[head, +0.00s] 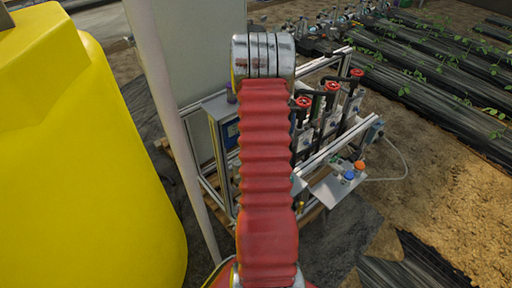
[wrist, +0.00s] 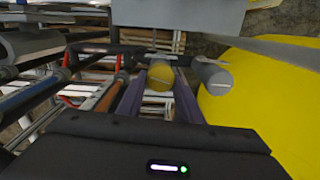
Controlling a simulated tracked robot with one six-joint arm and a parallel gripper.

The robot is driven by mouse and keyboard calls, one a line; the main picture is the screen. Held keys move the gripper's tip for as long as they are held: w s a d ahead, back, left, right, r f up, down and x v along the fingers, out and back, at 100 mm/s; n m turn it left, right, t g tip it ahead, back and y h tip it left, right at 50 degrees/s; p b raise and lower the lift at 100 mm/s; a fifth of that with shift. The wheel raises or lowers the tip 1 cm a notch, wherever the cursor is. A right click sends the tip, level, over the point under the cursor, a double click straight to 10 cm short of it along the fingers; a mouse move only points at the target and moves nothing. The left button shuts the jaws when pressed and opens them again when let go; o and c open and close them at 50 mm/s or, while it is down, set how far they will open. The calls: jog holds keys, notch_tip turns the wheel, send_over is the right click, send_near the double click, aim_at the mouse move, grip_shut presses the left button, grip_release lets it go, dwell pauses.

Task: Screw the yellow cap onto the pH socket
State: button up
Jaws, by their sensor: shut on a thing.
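My gripper (wrist: 160,82) shows in the wrist view, with its two dark fingers closed on the sides of the yellow cap (wrist: 159,76). The cap sits between the fingertips, just below the edge of a grey panel or box. A grey cylinder (wrist: 212,75) with a slotted end stands right of the cap, apart from the right finger. The pH socket cannot be made out; I cannot tell whether the cap touches it. In the head view my red-sleeved arm hides the gripper and the cap.
A grey box (wrist: 178,12) is close above the fingers. Rails and pipes (wrist: 40,75) crowd the left. A large yellow tank (head: 80,150) stands left in the head view. A small shelf (head: 336,192) holds blue-capped (head: 347,177) and orange-capped (head: 359,166) bottles.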

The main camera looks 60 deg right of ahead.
jog(key=shift+m, duration=1.4)
jog(key=shift+m, duration=0.5)
jog(key=shift+s+m, duration=0.1)
jog(key=shift+m, duration=0.9)
jog(key=shift+d+m, duration=0.1)
jog(key=shift+m, duration=1.4)
